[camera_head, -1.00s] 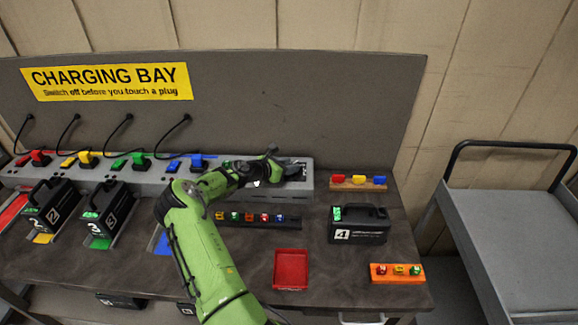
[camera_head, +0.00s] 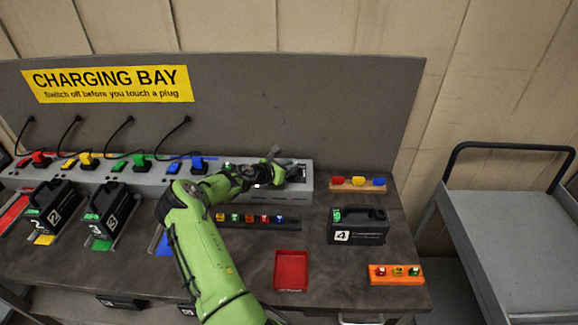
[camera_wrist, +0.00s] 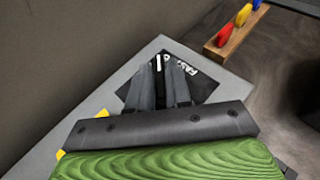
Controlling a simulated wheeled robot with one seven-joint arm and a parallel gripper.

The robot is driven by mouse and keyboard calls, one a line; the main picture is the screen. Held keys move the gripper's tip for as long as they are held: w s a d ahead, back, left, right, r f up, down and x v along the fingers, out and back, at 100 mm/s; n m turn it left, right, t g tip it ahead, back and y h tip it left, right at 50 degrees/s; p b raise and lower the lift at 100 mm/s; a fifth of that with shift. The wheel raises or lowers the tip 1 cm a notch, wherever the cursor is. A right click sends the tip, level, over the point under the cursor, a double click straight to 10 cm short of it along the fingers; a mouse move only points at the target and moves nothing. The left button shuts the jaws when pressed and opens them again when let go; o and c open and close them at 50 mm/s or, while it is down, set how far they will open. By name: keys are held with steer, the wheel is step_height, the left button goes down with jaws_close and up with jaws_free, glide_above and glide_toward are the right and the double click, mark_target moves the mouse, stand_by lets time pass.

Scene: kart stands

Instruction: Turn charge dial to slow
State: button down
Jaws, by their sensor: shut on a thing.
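The charge dial sits on a black plate (camera_wrist: 203,88) at the right end of the grey charging strip (camera_head: 306,181). In the wrist view, white lettering that seems to read FAST shows on the plate to the right of my fingers. A short white mark shows at the fingertips. My gripper (camera_wrist: 160,72) is shut on the dial, its two dark fingers reaching over the plate. The fingers hide most of the dial, so its exact setting cannot be read. In the head view my gripper (camera_head: 282,172) is at the strip's right end, and my green arm hides part of the strip.
Plugs and coloured switches line the strip to the left. A wooden block with coloured pieces (camera_head: 358,187) stands just right of the dial. Battery 4 (camera_head: 358,226), a red tray (camera_head: 291,271) and an orange rack (camera_head: 397,274) lie nearer. A grey cart (camera_head: 510,232) stands right.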

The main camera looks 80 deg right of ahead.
steer(key=n+t+p, duration=0.1)
steer(key=p, duration=0.1)
steer(key=n+t+h+p, duration=0.1)
steer(key=n+t+p, duration=0.1)
steer(key=s+n+t+p, duration=0.1)
steer(key=t+p, duration=0.1)
steer(key=shift+a+r+n+h, duration=0.15)
steer(key=shift+r+n+h, duration=0.15)
steer(key=n+t+p, duration=0.2)
steer(key=t+p, duration=0.1)
steer(key=shift+n+p, duration=0.3)
steer(key=shift+p, duration=0.05)
steer(key=shift+f+n+t+p, duration=0.15)
steer(key=shift+n+t+p, duration=0.35)
steer(key=shift+t+p, duration=0.15)
steer(key=shift+f+t, duration=0.1)
steer(key=shift+t, duration=0.15)
steer(key=c, duration=1.1)
jaws_free()
steer(key=shift+c, duration=0.2)
steer(key=b+v, duration=0.3)
steer(key=v, duration=1.2)
steer(key=shift+a+r, duration=0.2)
steer(key=shift+r, duration=0.1)
